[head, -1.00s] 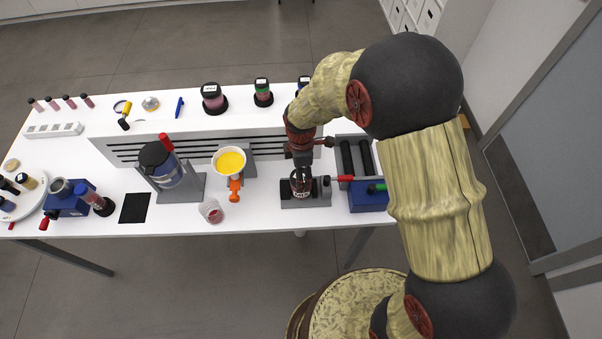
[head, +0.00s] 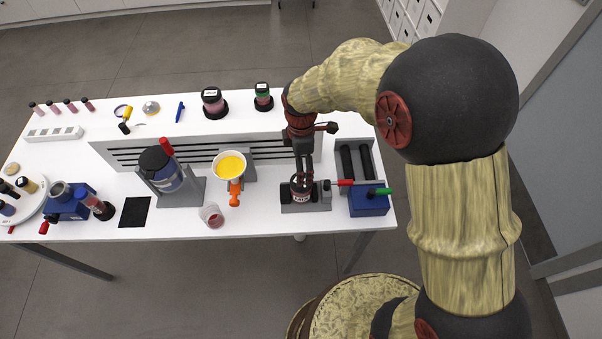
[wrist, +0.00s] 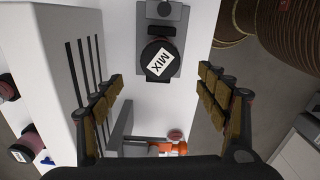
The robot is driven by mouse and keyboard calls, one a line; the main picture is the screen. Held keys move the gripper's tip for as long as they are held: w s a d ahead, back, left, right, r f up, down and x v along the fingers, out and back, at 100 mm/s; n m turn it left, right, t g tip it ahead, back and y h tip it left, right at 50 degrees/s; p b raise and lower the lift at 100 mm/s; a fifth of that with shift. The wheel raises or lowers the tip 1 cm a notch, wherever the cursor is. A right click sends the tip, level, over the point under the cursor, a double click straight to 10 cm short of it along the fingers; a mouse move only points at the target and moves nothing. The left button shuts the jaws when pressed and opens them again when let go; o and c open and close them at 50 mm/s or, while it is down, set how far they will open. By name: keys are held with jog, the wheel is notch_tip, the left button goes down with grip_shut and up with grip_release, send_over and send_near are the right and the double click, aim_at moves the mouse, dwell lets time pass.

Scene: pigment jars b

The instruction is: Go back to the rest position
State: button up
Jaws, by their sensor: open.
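My gripper (head: 304,172) is above the grey clamp stand (head: 318,205) at the right part of the white table. In the wrist view my gripper (wrist: 160,92) is open and empty, its two fingers wide apart. Between and beyond the fingers is a jar with a black lid labelled MIX (wrist: 157,61), seated in the stand. In the head view the same jar (head: 301,190) stands upright below my fingers, with red showing at its side. The fingers look clear of the jar.
A funnel with yellow powder (head: 231,165), a blue grinder-like device (head: 168,175) and a small glass (head: 211,214) stand to the left. A slotted grey-white panel (head: 120,152) runs behind. Jars (head: 214,103) stand farther back.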

jog(key=shift+r, duration=2.15)
jog(key=s+d+r+m+t+b, duration=0.2)
jog(key=s+d+r+m+b, duration=0.1)
jog(key=s+d+m+b, duration=0.4)
jog(key=s+d+r+m+t+b, duration=0.3)
jog(key=s+d+m+b, duration=0.4)
jog(key=s+m, duration=0.5)
jog(key=shift+s+d+r+t, duration=0.15)
jog(key=shift+s+t, duration=0.15)
jog(key=shift+s, duration=0.2)
